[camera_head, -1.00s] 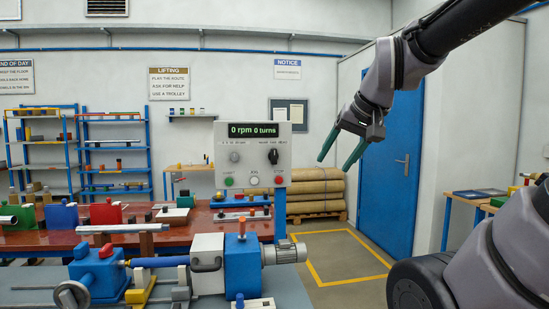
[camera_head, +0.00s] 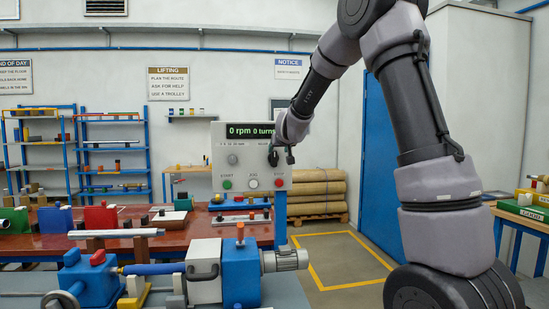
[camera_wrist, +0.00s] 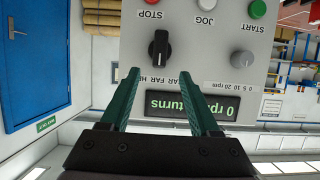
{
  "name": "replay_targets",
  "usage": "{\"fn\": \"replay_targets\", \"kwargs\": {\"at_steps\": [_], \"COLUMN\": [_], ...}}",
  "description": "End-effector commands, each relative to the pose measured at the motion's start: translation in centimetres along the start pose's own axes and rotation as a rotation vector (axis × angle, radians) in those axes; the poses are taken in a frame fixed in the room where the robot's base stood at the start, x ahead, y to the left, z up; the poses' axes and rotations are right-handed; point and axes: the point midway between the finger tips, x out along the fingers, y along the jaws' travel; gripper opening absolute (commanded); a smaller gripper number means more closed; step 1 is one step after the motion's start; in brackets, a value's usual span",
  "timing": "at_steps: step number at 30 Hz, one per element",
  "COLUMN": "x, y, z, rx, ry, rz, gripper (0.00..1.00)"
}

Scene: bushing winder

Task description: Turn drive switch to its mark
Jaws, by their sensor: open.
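The drive switch is a black knob (camera_wrist: 160,48) on the light grey control panel (camera_head: 222,170). In the wrist view, which shows the panel upside down, the knob lies just beyond and between my fingertips. Small lettering is partly legible beside it; I cannot make out which position is the mark. My gripper (camera_wrist: 159,72) is open, its two green fingers apart on either side of the knob's line, and nothing is between them. In the head view my gripper (camera_head: 281,156) is in front of the panel's right side and hides the knob.
The panel also has a small grey knob (camera_head: 232,159), a green START button (camera_head: 227,184), a white JOG button (camera_head: 252,183), a red STOP button (camera_head: 279,183) and a display (camera_head: 248,131). The blue winding machine (camera_head: 240,270) stands below in front. A blue door (camera_head: 375,190) is at right.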

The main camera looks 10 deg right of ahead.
Motion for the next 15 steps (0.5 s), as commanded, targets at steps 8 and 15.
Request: {"fn": "replay_targets", "kwargs": {"at_steps": [8,15], "x": [4.9,8.7], "y": [0.1,0.1], "z": [0.2,0.1], "rx": [0.002,0.002], "ry": [-0.004,-0.003], "rz": [0.001,-0.001], "gripper": [0.62,0.62]}}
